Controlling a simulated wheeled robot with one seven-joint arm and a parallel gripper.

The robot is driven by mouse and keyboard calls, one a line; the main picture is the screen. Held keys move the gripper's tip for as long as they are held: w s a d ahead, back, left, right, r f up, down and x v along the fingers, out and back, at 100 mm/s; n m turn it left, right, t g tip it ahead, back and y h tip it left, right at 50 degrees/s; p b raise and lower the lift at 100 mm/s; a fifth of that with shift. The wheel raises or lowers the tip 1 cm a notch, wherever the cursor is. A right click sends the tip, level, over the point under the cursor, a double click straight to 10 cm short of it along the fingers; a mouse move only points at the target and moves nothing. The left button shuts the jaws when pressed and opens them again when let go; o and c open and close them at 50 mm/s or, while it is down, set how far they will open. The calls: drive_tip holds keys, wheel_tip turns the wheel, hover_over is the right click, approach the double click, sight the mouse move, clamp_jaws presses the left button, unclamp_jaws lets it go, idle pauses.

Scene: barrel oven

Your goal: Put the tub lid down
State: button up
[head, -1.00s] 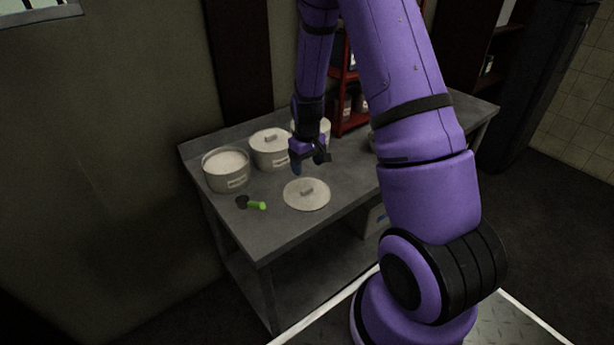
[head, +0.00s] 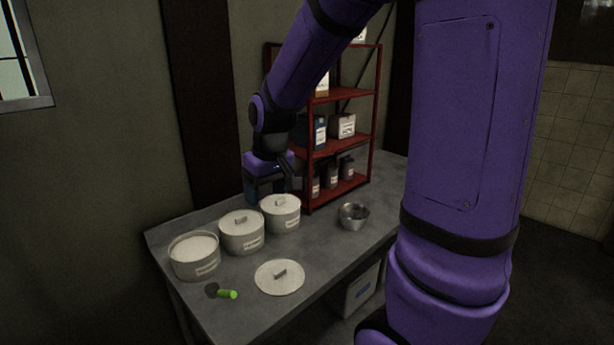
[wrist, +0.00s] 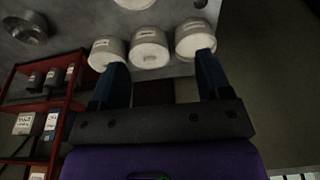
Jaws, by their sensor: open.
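The tub lid (head: 279,277), a pale disc with a bar handle, lies flat on the grey table near its front edge. The open tub (head: 194,256), showing pale contents, stands at the table's left. My gripper (wrist: 163,80) is open and empty, its two dark blue fingers apart. In the head view it is up behind the tubs, near the shelf, away from the lid, and its fingertips are partly hidden. The top edge of the wrist view shows part of a pale round thing that may be the lid.
Two lidded tubs (head: 241,233) (head: 281,213) stand in a row beside the open one. A green-handled scoop (head: 226,293) lies left of the lid. A metal bowl (head: 353,216) sits to the right. A red shelf (head: 345,145) with containers stands at the back. The table (head: 325,254) is bare between lid and bowl.

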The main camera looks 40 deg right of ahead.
drive_tip(key=s+a+r+t, duration=0.1)
drive_tip(key=s+a+r, duration=0.2)
drive_tip(key=s+r, duration=0.3)
drive_tip(key=s+a+r+t, duration=0.1)
drive_tip(key=s+r, duration=0.4)
drive_tip(key=s, duration=0.8)
drive_tip(key=shift+s+a+r+t, duration=0.25)
drive_tip(key=shift+a+r+t, duration=0.15)
drive_tip(key=shift+a, duration=0.5)
